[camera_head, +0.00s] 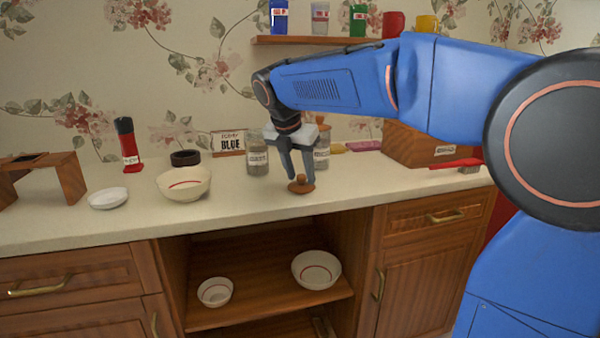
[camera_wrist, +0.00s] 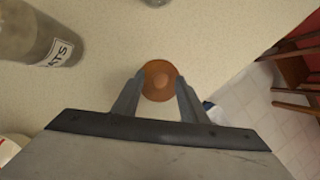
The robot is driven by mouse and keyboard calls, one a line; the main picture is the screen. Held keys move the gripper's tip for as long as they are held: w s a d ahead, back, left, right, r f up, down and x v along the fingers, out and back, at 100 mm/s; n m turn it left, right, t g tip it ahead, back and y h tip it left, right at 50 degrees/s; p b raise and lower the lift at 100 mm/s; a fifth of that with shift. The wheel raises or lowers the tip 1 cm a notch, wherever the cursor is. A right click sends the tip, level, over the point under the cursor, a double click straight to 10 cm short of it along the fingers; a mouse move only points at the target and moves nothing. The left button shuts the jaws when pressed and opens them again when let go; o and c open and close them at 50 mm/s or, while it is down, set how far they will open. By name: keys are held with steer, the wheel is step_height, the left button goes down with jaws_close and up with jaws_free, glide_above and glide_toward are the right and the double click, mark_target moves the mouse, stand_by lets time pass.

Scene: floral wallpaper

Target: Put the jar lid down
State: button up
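The jar lid (camera_head: 301,187) is a round brown wooden disc with a knob. It appears to rest on the counter near the front edge, and it also shows in the wrist view (camera_wrist: 153,92). My gripper (camera_head: 300,176) points down right over it. In the wrist view the fingers (camera_wrist: 160,86) are spread on either side of the lid, with a gap between them and the knob. A glass jar (camera_head: 257,158) stands behind and left of the lid. Another jar (camera_head: 322,153) stands behind it, partly hidden by my gripper.
The pale counter (camera_head: 240,203) has free room left of the lid. A cream bowl (camera_head: 184,187), a white dish (camera_head: 108,199) and a red bottle (camera_head: 128,145) stand further left. A wooden box (camera_head: 420,146) is at the right. An open shelf (camera_head: 260,283) below holds two bowls.

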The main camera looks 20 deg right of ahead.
steer(key=v, duration=1.2)
steer(key=shift+r, duration=0.15)
steer(key=s+d+f+m+y, duration=0.1)
steer(key=s+d+f+m, duration=0.2)
steer(key=s+f+m, duration=0.6)
steer(key=s+d+f+m+t+y, duration=0.1)
steer(key=s+d+f+m, duration=0.3)
steer(key=s+f+m, duration=0.5)
steer(key=s+d+f+m+y, duration=0.1)
steer(key=s+d+f+m, duration=0.2)
steer(key=s+f+m, duration=0.6)
steer(key=s+f, duration=0.2)
steer(key=shift+s+d+t, duration=0.3)
steer(key=shift+d, duration=0.1)
